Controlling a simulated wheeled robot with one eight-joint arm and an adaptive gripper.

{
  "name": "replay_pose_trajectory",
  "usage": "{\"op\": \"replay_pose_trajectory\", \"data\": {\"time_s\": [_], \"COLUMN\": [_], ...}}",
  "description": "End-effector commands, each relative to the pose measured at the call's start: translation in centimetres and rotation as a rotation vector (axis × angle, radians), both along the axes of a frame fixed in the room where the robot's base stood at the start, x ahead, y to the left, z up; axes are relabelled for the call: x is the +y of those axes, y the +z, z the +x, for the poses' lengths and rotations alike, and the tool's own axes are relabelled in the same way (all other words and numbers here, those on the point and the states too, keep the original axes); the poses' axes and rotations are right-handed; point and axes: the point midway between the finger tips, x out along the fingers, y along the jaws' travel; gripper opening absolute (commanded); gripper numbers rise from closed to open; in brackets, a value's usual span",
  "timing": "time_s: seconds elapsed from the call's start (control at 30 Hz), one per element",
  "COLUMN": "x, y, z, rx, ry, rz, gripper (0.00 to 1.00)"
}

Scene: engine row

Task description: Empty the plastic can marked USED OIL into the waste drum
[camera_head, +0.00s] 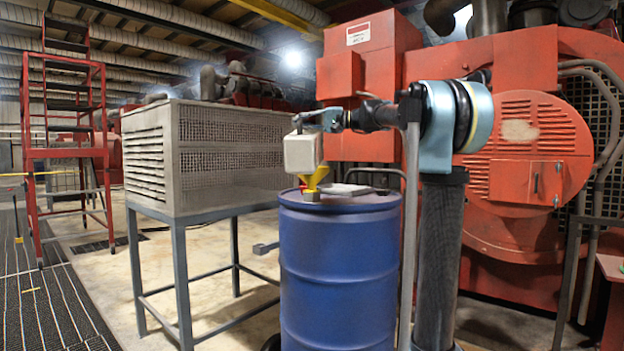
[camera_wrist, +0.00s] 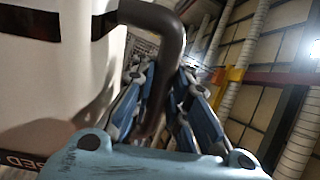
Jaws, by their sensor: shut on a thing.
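The white plastic can (camera_head: 302,153) hangs above the drum, right over the yellow funnel (camera_head: 314,181). The can's spout and any flow of oil cannot be made out.
A grey vented cabinet on legs (camera_head: 215,155) stands left of the drum. Red engine machinery (camera_head: 520,130) fills the right and back. A red ladder stand (camera_head: 65,150) is at far left. A flat grey thing (camera_head: 347,189) lies on the drum top.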

Motion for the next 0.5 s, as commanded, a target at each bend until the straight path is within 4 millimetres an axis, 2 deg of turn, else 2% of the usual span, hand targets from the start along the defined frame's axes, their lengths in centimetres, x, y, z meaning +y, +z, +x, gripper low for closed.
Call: {"op": "replay_pose_trajectory", "data": {"time_s": [0.5], "x": [-0.07], "y": [0.33], "z": [0.44], "rx": [0.019], "ry": [0.000], "rz": [0.004], "gripper": [0.00]}}
